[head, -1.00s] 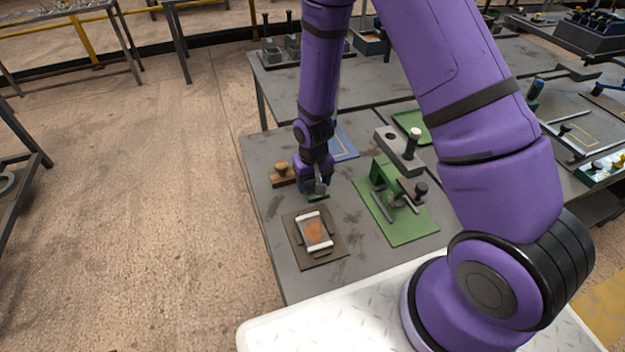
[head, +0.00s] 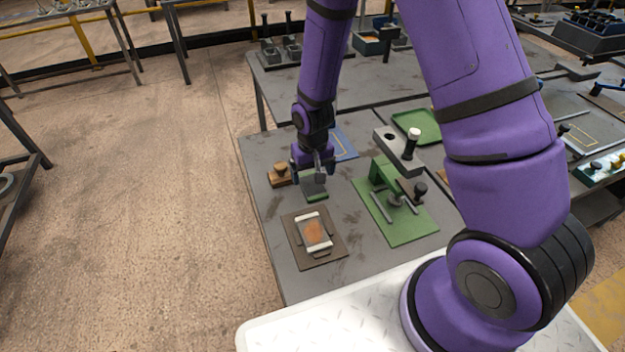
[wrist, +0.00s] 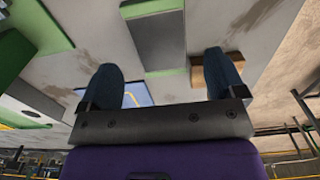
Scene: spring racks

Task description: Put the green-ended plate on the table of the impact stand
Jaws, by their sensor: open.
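The green-ended plate (head: 314,188) lies on the grey workbench, just beyond my fingertips. In the wrist view, the grey plate (wrist: 160,38) has green at both ends and shows ahead of the gap between my fingers. My gripper (head: 315,174) is open and empty; its two dark fingers are spread apart in the wrist view (wrist: 163,75). A green stand (head: 383,174) with rods and a dark knob is on a green mat to the right. A brown mat with a white-ended fixture (head: 314,232) lies nearer. I cannot tell for sure which is the impact stand.
A wooden block with a knob (head: 280,175) is close to the left of my gripper. A blue mat (head: 342,145) lies behind it. A grey block with a white-topped handle (head: 400,150) and a green tray (head: 418,124) are at the right. The bench's left edge is near.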

